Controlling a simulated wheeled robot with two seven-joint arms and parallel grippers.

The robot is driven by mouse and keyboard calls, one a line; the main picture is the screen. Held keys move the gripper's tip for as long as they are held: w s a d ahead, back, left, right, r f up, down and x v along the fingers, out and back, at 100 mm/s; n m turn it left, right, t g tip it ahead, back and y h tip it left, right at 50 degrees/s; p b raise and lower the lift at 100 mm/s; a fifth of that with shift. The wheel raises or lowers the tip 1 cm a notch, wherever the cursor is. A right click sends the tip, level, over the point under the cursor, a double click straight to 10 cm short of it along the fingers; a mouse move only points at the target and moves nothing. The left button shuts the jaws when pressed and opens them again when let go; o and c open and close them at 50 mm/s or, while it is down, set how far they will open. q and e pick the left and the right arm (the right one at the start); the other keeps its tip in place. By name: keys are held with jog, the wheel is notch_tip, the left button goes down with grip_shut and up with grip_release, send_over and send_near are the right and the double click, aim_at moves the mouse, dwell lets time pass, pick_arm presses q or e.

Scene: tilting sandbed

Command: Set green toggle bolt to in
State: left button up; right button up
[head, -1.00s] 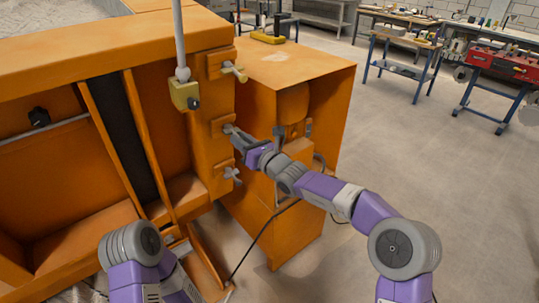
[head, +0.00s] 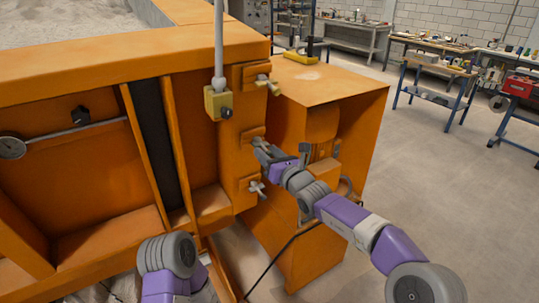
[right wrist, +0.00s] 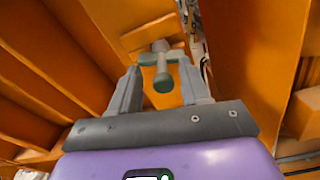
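The green toggle bolt (right wrist: 162,62) has a dull green T-shaped handle. My left gripper is out of view; only part of my left arm shows at the bottom.
The orange sandbed frame (head: 130,50) fills the left, with a dial gauge (head: 11,148) on it. A yellow block (head: 218,104) on a grey rod is above the gripper. An orange cabinet (head: 335,85) stands close on the right, with a black cable below. Open floor lies farther right.

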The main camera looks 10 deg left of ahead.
jog(key=shift+d, duration=0.15)
jog(key=v, duration=0.7)
jog(key=shift+s+d+b, duration=0.2)
jog(key=shift+b, duration=0.2)
jog(key=s+d+f+n+g+h, duration=0.2)
jog(key=s+d+f+n+g, duration=0.15)
jog(key=f, duration=0.75)
jog(key=s+d+f+n+g+h, duration=0.2)
jog(key=s+f+n, duration=0.2)
jog(key=f, duration=0.7)
jog(key=s+d+f+n+g+h, duration=0.2)
jog(key=s+f+n+g, duration=0.15)
jog(key=f, duration=0.85)
jog(key=s+d+f+n+g+h, duration=0.1)
jog(key=s+d+f+n, duration=0.3)
jog(key=s, duration=0.4)
jog(key=s+d+f+n+g+h, duration=0.1)
jog(key=s+d+f+n, duration=0.3)
jog(key=s+f+n, duration=0.2)
jog(key=s+d+f+n+g+h, duration=0.1)
jog(key=s+d+f+n, duration=0.3)
jog(key=s+f, duration=0.3)
jog(key=s+n, duration=0.1)
jog(key=s, duration=0.1)
jog(key=shift+s+n+g, duration=0.3)
jog(key=shift+d, duration=0.1)
